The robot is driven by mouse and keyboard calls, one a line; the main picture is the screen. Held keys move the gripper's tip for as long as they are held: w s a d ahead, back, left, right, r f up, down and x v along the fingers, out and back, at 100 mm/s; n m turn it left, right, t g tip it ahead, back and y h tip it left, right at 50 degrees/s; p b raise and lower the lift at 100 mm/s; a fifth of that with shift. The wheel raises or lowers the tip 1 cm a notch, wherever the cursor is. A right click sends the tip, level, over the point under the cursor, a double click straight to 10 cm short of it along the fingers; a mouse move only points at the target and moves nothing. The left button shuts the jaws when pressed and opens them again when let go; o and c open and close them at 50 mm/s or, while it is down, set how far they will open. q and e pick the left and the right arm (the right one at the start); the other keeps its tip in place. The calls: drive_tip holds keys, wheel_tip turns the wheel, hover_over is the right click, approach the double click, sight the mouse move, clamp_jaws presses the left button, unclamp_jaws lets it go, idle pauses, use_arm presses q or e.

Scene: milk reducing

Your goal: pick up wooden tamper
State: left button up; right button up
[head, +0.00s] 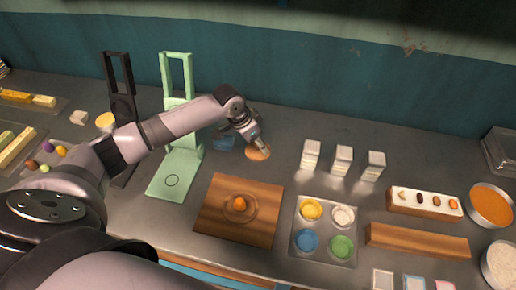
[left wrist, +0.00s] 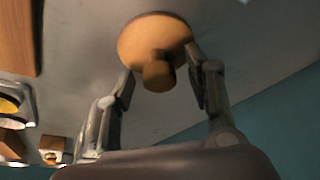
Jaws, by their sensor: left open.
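The wooden tamper, a round orange-brown disc with a short knob, sits on the steel counter near the back wall. It shows in the head view (head: 257,154) and, close up, in the left wrist view (left wrist: 142,40). My left gripper (head: 261,144) is right at it in the head view, hiding part of it. In the left wrist view my left gripper (left wrist: 161,62) is open, with one finger on each side of the tamper's knob; I cannot tell whether either finger touches it. My right gripper is not in view.
A pale green stand (head: 167,187) and a dark stand (head: 120,75) are left of the tamper. A wooden board (head: 212,222) with an orange ball lies in front. White stacked blocks (head: 310,155) and a paint-like cup tray (head: 325,230) are to the right.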

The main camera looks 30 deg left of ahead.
use_arm(q)
drive_tip(key=shift+c, duration=0.4)
clamp_jaws()
drive_tip(key=shift+r, duration=0.1)
